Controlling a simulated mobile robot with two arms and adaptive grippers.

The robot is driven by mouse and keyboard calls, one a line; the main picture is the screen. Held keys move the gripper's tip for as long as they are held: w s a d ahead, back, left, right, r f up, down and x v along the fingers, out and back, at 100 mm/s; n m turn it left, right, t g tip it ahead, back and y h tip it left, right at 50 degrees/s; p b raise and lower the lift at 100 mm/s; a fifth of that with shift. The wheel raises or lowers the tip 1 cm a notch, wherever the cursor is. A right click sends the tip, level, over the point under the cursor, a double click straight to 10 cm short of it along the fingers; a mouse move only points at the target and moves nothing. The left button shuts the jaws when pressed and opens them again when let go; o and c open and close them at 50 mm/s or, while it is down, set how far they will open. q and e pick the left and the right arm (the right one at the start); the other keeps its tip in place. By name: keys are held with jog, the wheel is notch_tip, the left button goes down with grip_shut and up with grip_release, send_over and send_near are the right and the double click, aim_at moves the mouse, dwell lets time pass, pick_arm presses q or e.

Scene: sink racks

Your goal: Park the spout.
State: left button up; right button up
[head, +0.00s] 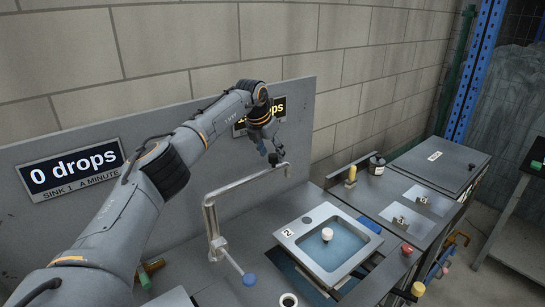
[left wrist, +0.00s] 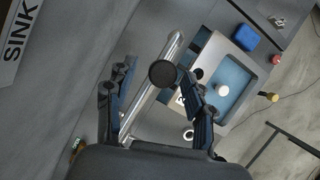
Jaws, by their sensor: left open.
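The spout (head: 240,186) is a silver pipe that rises from the counter, bends, and reaches right toward the back panel. A black round knob (head: 274,160) sits near its free end. My left gripper (head: 271,151) is open just above this end, fingers pointing down. In the left wrist view the black knob (left wrist: 162,74) shows between the open fingers, with the spout (left wrist: 147,100) running below it. I cannot tell whether a finger touches it. The spout's end is behind and left of sink 2 (head: 304,227), not over its basin. My right gripper is not in view.
A lever with a blue knob (head: 249,279) stands at the spout's base. Sink 2 holds a white knob (head: 327,234). The "0 drops" sign (head: 75,167) and a second sign (head: 279,107), partly covered by my arm, hang on the back panel. A dark bottle (head: 376,165) stands farther right.

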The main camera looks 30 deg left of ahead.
aim_at(263, 173)
pick_arm(q)
jog(key=v, duration=0.9)
jog(key=shift+a+r, duration=0.2)
jog(key=shift+r, duration=0.15)
jog(key=shift+s, duration=0.15)
